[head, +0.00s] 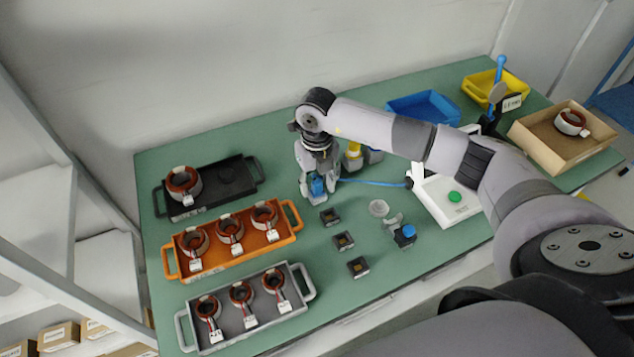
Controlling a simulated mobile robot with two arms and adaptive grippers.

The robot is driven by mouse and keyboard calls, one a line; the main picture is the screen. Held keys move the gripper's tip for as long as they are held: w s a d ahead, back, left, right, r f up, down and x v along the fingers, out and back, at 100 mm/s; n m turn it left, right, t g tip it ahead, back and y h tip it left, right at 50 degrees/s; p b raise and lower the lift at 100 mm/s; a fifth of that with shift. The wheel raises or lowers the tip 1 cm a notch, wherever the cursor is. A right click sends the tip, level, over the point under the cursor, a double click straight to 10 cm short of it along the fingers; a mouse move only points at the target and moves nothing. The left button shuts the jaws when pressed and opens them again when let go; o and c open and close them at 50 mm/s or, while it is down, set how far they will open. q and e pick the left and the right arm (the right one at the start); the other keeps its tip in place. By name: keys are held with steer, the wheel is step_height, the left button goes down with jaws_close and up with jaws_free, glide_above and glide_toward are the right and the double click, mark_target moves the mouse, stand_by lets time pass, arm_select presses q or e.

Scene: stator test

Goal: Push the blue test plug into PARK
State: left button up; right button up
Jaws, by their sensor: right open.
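The blue test plug (318,187) is upright near the middle of the green table, with a blue cable (372,183) running right from it to the white tester (437,208). My right gripper (317,190) points down over the plug, open, with one finger on each side of it. I cannot tell whether the fingers touch the plug. The plug's lower end and what is under it are largely hidden by the fingers. No PARK label can be read, so I cannot tell which socket it is. My left gripper is out of view.
Black (213,200), orange (253,245) and grey (262,326) trays with stators are at left. Small dark blocks (343,240) lie in front. Blue (424,106) and yellow (482,88) bins and a cardboard box (545,142) are at right.

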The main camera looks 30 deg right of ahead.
step_height(320, 180, up, 12)
steer(key=shift+f, duration=0.15)
stand_by(1.0)
